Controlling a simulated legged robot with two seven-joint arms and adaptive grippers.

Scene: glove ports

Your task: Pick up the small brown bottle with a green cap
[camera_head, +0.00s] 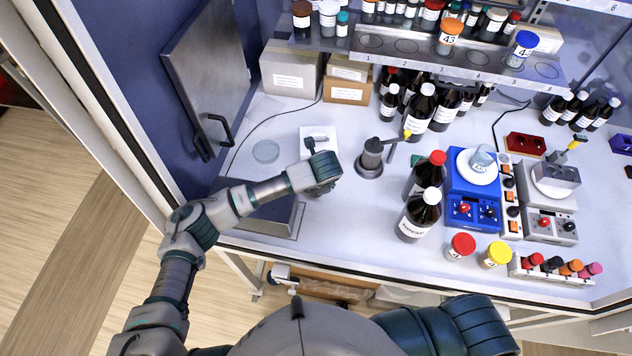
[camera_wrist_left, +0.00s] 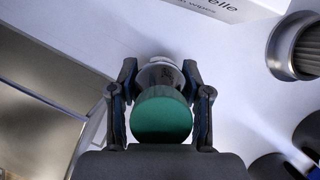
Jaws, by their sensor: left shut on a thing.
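The small bottle with a green cap (camera_wrist_left: 160,118) is between the two fingers of my left gripper (camera_wrist_left: 160,75) in the left wrist view. The fingers are shut on it, one on each side. The cap faces the wrist camera. The bottle's body is mostly hidden behind the cap, so its brown colour does not show clearly. In the head view my left gripper (camera_head: 322,188) is over the white bench, and my own wrist hides the bottle. My right gripper is not in view.
A grey metal plate (camera_head: 275,213) lies left of my gripper. A metal stand (camera_head: 370,160) is close on its right. Large brown bottles (camera_head: 420,213), a blue hotplate (camera_head: 473,190) and a grey hotplate (camera_head: 550,205) stand farther right. A white wipes box (camera_head: 319,140) lies behind. A shelf (camera_head: 460,65) overhangs the back.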

